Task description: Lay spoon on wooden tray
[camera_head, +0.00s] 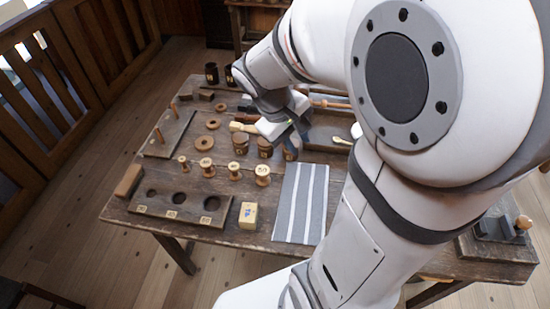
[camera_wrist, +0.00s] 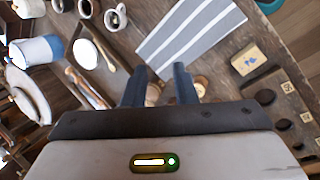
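A spoon with a pale wooden handle (camera_wrist: 104,54) lies on the table at the upper left in the wrist view, beside a white dish-like thing (camera_wrist: 85,54). In the head view a small pale spoon-shaped piece (camera_head: 341,141) shows right of my gripper, partly near my arm. A dark, shallow tray-like surface (camera_head: 322,132) lies there too; I cannot tell if it is the wooden tray. My gripper (camera_wrist: 159,84) is open and empty, its fingers pointing down over the table. Round wooden pieces show between and beside the fingers. It also shows in the head view (camera_head: 290,136), apart from the spoon.
A striped grey cloth (camera_head: 301,204) lies at the front. A yellow box (camera_head: 248,215), a holed board (camera_head: 181,204) and several spools (camera_head: 234,171) stand left of it. A peg board (camera_head: 168,135) is at left. Mugs (camera_wrist: 115,18) stand near the spoon. My arm hides the right side.

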